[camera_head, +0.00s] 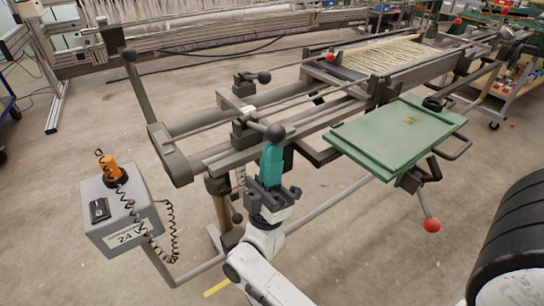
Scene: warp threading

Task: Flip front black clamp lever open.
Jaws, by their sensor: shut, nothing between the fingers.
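The front black clamp lever (258,127) sits on the near end of the frame rails and ends in a round black knob (275,132). It points right in the picture. My gripper (271,152), with teal fingers, is shut and upright just below the knob. Its tips overlap the knob's lower edge in the picture; I cannot tell whether they touch it. A second black clamp lever (251,78) with a round knob stands farther back on the frame.
A green board (395,135) lies on the machine's right side. A grey control box (120,212) with an orange knob and coiled cables stands at left. A grey upright bar (135,85) rises from the frame's left end. Open floor lies in front.

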